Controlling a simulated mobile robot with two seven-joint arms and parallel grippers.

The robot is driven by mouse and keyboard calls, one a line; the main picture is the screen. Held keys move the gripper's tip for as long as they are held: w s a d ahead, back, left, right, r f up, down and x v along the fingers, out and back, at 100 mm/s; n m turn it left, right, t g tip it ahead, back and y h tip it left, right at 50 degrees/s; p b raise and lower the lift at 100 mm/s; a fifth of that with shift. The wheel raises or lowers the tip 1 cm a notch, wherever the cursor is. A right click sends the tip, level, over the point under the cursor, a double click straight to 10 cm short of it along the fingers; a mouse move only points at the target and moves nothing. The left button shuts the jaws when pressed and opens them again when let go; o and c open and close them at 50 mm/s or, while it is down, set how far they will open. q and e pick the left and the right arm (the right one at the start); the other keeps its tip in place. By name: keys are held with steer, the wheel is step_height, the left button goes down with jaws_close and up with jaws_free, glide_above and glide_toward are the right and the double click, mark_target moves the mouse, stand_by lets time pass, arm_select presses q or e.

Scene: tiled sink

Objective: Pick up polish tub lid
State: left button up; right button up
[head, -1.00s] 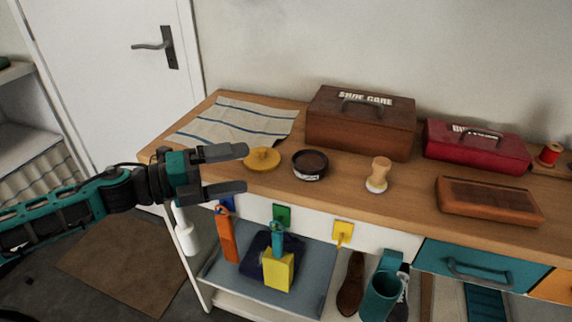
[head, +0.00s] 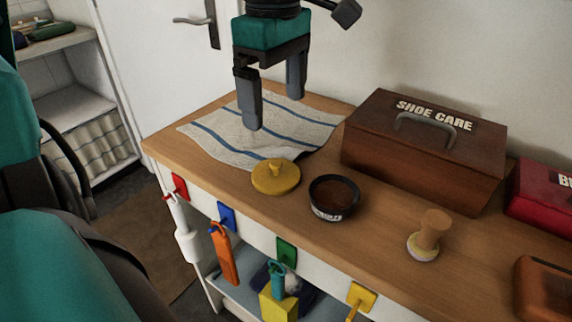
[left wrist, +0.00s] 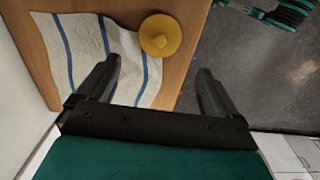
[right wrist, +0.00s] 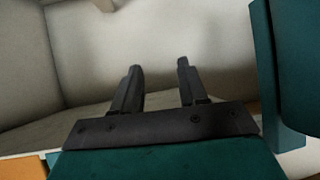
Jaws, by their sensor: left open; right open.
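The polish tub lid (head: 276,177) is a round yellow disc with a small knob on top. It lies flat on the wooden bench, beside the striped cloth and left of the open polish tub (head: 333,198). My left gripper (head: 272,112) is open and empty, pointing down above the striped cloth, behind and above the lid. In the left wrist view the lid (left wrist: 160,36) shows beyond the fingertips, between them. My right gripper (right wrist: 158,72) is open and empty in the right wrist view, facing a pale wall, away from the lid.
The striped cloth (head: 240,139) lies flat on the bench. A brown SHOE CARE box (head: 420,152) stands at the back, a wooden-handled dauber (head: 430,236) at the right. Colored hooks with hanging tools line the bench front.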

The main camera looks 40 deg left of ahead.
arm_select(q)
steer(key=b, duration=0.1)
glide_above(276, 162)
steer(key=f, duration=0.6)
steer(key=shift+s+d+f, duration=0.1)
steer(key=shift+s+d, duration=0.1)
steer(key=shift+w+a+f+b, duration=0.1)
steer(key=shift+f+b, duration=0.25)
steer(key=shift+f, duration=1.25)
steer(key=shift+w+a+f+b, duration=0.1)
steer(key=shift+f+b, duration=0.2)
steer(key=shift+f, duration=1.25)
steer(key=c, duration=0.7)
steer(key=shift+r, duration=0.15)
